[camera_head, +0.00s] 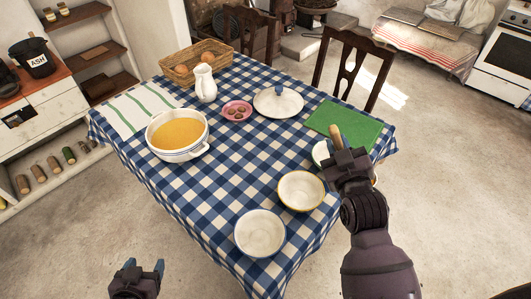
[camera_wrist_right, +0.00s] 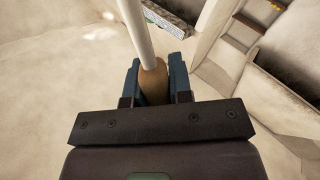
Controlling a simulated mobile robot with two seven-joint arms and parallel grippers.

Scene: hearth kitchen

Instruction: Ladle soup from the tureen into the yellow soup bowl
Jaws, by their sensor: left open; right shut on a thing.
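The white two-handled tureen (camera_head: 182,157) stands at the left of the table, with orange-yellow soup (camera_head: 180,133) in it. The yellow soup bowl (camera_head: 301,191), cream inside with a yellow rim, stands near the table's right edge and looks empty. My right gripper (camera_head: 340,150) is right of and above that bowl, shut on a wooden handle (camera_wrist_right: 153,82) with a long white shaft, apparently the ladle. The handle's tip (camera_head: 334,133) also shows in the head view; the ladle's cup cannot be made out. My left gripper (camera_head: 138,270) is open and empty, low at the left, off the table.
A second white bowl (camera_head: 260,233) stands at the near corner. A white lid (camera_head: 278,101), pink dish (camera_head: 237,111), jug (camera_head: 205,83), basket (camera_head: 197,62) and green mat (camera_head: 345,125) lie farther back. White crockery (camera_head: 319,153) is partly hidden behind my right gripper. The table's middle is clear.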

